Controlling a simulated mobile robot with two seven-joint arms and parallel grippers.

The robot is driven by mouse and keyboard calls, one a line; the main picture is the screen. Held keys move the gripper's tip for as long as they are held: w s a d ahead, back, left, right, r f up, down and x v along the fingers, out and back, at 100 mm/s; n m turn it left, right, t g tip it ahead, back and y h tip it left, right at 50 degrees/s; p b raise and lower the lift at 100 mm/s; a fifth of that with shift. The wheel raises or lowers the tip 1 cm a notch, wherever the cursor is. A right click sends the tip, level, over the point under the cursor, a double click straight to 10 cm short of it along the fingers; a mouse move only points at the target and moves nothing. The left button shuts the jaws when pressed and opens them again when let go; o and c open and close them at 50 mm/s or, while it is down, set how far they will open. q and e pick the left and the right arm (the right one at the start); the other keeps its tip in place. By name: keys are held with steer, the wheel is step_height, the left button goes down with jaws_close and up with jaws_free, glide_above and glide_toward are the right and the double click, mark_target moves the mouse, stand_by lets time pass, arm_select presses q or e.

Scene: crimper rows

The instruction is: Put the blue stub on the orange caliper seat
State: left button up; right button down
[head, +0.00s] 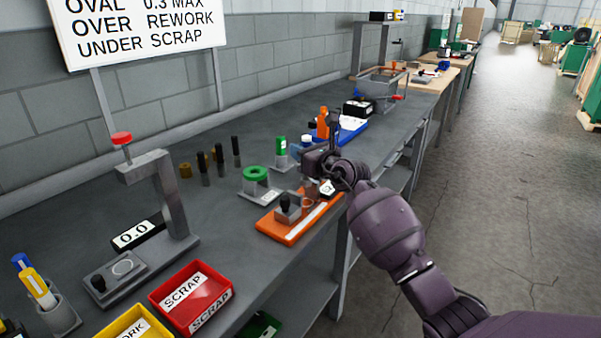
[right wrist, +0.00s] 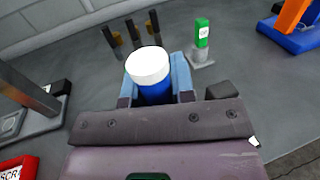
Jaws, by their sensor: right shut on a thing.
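The blue stub (right wrist: 153,90), a blue cylinder with a white top, is held between the fingers of my right gripper (right wrist: 155,95). In the head view its white-and-blue top (head: 306,141) shows just above my right gripper (head: 308,156), over the bench. The orange caliper seat (head: 290,238) is an orange plate lying near the bench's front edge, with a grey block and black knob on it. My right gripper is above and beyond this plate, and my forearm hides its right end. My left gripper is not in view.
A green ring on a stand (head: 256,174) is left of the orange plate. A red scrap bin (head: 190,298) and a gauge stand (head: 160,200) are nearer. An orange piece on a blue base (head: 350,128) is beyond.

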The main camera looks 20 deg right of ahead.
step_height(320, 180, down, 5)
steer(key=shift+f+b, duration=0.15)
steer(key=shift+b, duration=0.75)
steer(key=shift+f, duration=0.35)
steer(key=shift+r, duration=0.25)
steer(key=shift+f, duration=0.2)
steer(key=c, duration=1)
jaws_free()
steer(key=shift+o, duration=0.2)
